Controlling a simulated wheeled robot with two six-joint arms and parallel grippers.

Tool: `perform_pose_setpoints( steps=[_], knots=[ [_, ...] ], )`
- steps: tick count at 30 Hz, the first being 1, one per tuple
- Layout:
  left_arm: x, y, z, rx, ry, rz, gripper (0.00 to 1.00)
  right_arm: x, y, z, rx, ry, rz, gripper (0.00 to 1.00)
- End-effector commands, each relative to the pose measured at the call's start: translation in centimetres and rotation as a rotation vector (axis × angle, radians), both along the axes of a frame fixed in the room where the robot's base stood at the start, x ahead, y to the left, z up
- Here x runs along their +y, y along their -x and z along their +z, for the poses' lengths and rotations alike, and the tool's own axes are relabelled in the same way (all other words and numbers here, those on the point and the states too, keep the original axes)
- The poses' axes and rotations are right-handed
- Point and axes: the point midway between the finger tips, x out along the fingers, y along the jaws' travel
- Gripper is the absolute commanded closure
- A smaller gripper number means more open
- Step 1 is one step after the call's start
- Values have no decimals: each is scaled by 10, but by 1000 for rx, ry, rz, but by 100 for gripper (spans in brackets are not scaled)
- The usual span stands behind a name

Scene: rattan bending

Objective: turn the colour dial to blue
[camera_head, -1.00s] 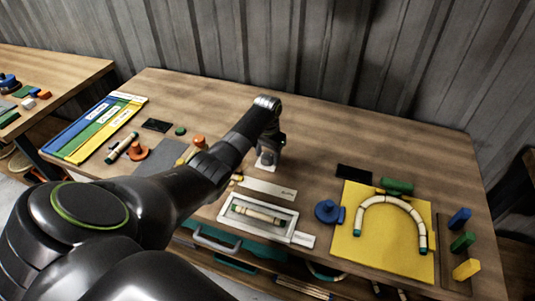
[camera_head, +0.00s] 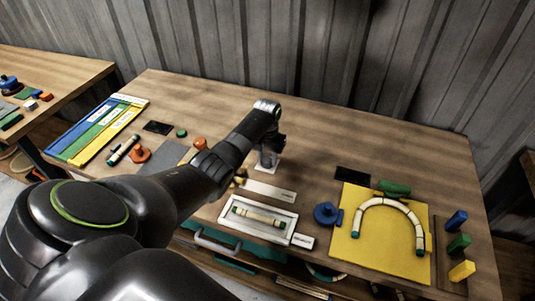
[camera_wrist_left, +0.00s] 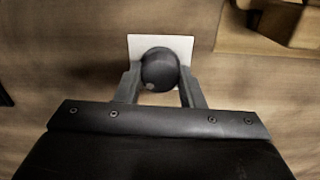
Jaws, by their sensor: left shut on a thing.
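A round dark knob (camera_wrist_left: 160,70) stands over a small white square plate in the left wrist view. The white plate (camera_wrist_left: 182,46) also shows at the tip of my left arm in the head view (camera_head: 265,168). My left gripper (camera_wrist_left: 160,82) is shut on the dark knob, with one finger on each side of it. In the head view my left gripper (camera_head: 268,156) points down at the plate. I see no colour marks on the knob or plate, so I cannot tell its setting. My right gripper is not in view.
A white tray (camera_head: 289,232) holding a rattan piece lies in front of the gripper. A yellow board (camera_head: 376,245) with a bent rattan arch (camera_head: 388,202) lies to the right, beside a blue round piece (camera_head: 325,214). The table behind the gripper is clear.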

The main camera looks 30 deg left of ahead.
Motion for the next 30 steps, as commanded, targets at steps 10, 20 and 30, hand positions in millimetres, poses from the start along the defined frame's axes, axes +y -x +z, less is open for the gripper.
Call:
perform_pose_setpoints(
  steps=[10,20,30],
  knots=[
    [0,0,5,0,0,325,88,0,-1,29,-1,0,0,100],
    [0,-1,4,-2,0,638,88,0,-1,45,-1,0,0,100],
    [1,-1,3,-3,-1,961,88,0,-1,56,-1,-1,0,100]
  ],
)
